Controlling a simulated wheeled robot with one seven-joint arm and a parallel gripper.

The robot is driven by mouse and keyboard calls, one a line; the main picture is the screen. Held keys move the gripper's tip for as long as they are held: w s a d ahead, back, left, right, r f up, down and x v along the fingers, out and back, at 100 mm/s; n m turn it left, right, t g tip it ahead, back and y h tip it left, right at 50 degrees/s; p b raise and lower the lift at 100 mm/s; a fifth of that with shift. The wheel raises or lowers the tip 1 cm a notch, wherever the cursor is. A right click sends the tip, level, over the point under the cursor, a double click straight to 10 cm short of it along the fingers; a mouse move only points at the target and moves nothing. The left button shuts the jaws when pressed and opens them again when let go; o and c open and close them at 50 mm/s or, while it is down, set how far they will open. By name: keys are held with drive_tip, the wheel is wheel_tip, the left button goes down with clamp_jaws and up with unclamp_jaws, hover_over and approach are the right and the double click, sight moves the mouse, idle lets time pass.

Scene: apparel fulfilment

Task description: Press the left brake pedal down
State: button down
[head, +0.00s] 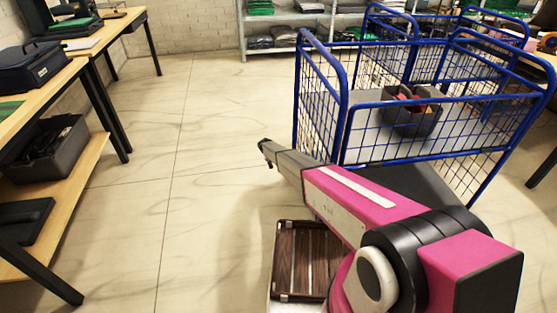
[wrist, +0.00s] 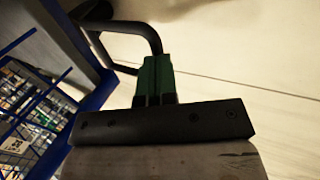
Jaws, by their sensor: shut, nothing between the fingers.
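The blue wire cart (head: 345,100) stands ahead and to the right of my arm in the head view. In the wrist view, a dark bent bar (wrist: 135,27), which looks like the brake pedal, comes out from beside the cart's blue frame (wrist: 95,98). My gripper (wrist: 156,62) has its green fingers together and empty. The end of the bar meets the fingertips in the picture; I cannot tell whether they touch. In the head view, the dark end of my arm (head: 270,152) is left of the cart, and no pedal can be made out there.
A dark bin (head: 412,118) sits in the cart. Wooden workbenches (head: 60,75) with a lower shelf line the left side. A slatted brown tray (head: 305,262) is low at the front. The pale floor (head: 190,180) between benches and cart is clear.

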drive_tip(key=shift+a+f+h, duration=0.15)
drive_tip(key=shift+f+h, duration=0.45)
drive_tip(key=shift+f, duration=1.3)
drive_tip(key=shift+f, duration=0.1)
drive_tip(key=s+a+f+v, duration=0.1)
drive_tip(key=a+v, duration=0.1)
drive_tip(key=v, duration=1.2)
drive_tip(key=shift+f, duration=0.15)
